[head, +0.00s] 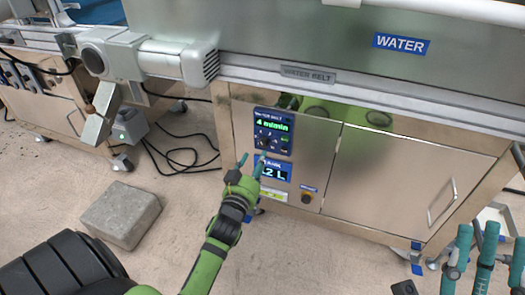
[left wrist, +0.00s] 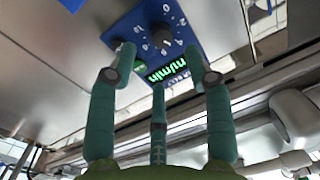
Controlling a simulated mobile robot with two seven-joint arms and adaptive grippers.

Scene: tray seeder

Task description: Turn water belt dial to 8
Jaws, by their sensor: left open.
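The blue water belt panel (head: 273,131) is on the steel cabinet front, with a lit green display (head: 271,124) that seems to read 4 m/min. In the left wrist view, the dark round dial (left wrist: 162,38) sits on this panel (left wrist: 188,35), ringed by white numbers; its pointer setting is too small to tell. My left gripper (head: 252,159) is in front of the panel's lower left, fingers spread and empty. In the left wrist view, its teal fingers (left wrist: 160,62) frame the dial and display without visibly gripping anything. My right gripper (head: 488,240) stands at the lower right, fingers apart.
A tank display (head: 273,170) reading 2 L is just below the panel, with a dark round knob (head: 306,198) to its lower right. A steel door (head: 400,185) fills the cabinet's right. A grey block (head: 120,214) and black cables (head: 180,158) lie on the floor at left.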

